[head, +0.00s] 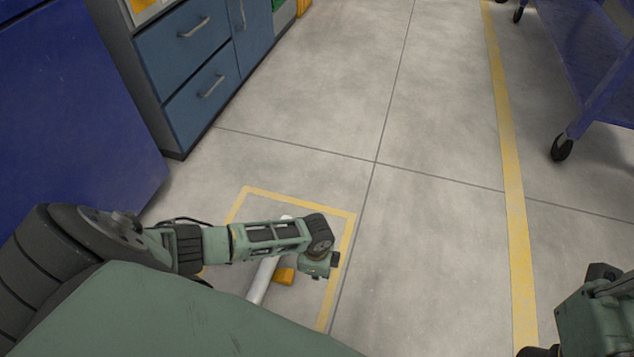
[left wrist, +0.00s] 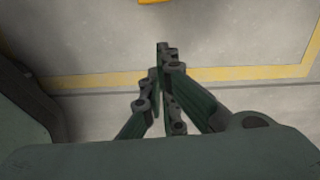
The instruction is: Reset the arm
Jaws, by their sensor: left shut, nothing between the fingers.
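My left arm reaches in from the left in the head view, low over a yellow-taped square (head: 300,200) on the floor. My left gripper (head: 320,266) is at its end, partly hidden by the wrist. In the left wrist view the left gripper's fingers (left wrist: 164,50) meet at their tips, with nothing between them. A white pipe (head: 260,284) lies inside the square, partly hidden under my arm. An orange piece (head: 284,276) is beside it. Part of my right arm shows at the lower right edge, but its fingers cannot be made out.
Blue drawers (head: 190,65) stand at the upper left, with a large dark blue body (head: 65,110) nearer to me. A blue wheeled cart (head: 590,70) stands at the upper right. A yellow floor line (head: 508,150) runs along the right. The grey floor between is clear.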

